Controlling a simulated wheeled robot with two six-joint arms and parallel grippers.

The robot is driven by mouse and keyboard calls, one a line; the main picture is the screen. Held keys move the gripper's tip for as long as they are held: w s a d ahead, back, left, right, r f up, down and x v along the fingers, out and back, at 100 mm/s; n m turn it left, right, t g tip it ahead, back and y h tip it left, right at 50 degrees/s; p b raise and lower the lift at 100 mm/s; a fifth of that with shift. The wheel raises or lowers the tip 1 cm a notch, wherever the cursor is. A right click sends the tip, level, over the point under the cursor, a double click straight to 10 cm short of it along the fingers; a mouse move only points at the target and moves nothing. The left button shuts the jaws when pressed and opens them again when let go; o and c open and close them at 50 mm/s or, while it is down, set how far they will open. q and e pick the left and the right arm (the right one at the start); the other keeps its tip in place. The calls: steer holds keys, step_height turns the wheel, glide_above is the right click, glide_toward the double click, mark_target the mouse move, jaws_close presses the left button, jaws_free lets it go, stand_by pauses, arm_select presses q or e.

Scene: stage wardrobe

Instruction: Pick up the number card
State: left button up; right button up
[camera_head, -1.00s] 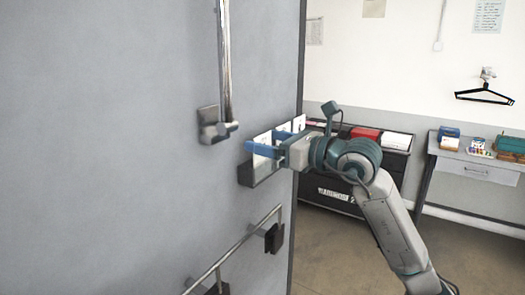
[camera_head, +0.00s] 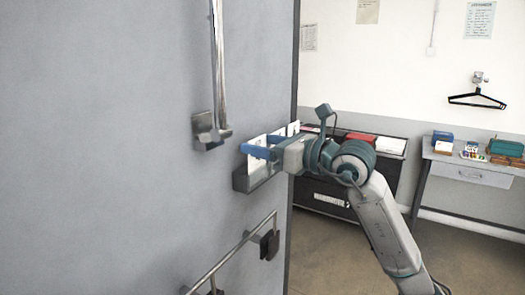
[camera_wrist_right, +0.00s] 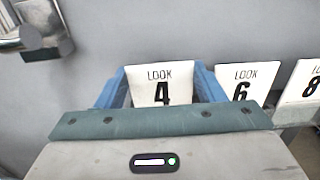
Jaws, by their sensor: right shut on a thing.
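A white card reading "LOOK 4" (camera_wrist_right: 160,78) stands upright between the two blue fingers of my right gripper in the right wrist view. My right gripper (camera_head: 257,151) is shut on this card, with a finger at each side edge. In the head view it is at the grey holder (camera_head: 242,182) on the grey panel, and the fingers partly hide the card. White cards reading "LOOK 6" (camera_wrist_right: 242,80) and "8" (camera_wrist_right: 303,82) stand to its right. The lower part of the held card is hidden behind my gripper body. My left gripper is not in view.
A vertical metal bar (camera_head: 219,70) with a bracket rises left of the holder. A lower rail (camera_head: 232,250) sits below it. Behind stand a dark cabinet (camera_head: 325,195) and a side table (camera_head: 468,173) with small boxes. A black hanger (camera_head: 477,99) hangs on the wall.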

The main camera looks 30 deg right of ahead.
steer(key=shift+r+b, duration=0.95)
steer(key=shift+r, duration=3.7)
steer(key=shift+f, duration=0.1)
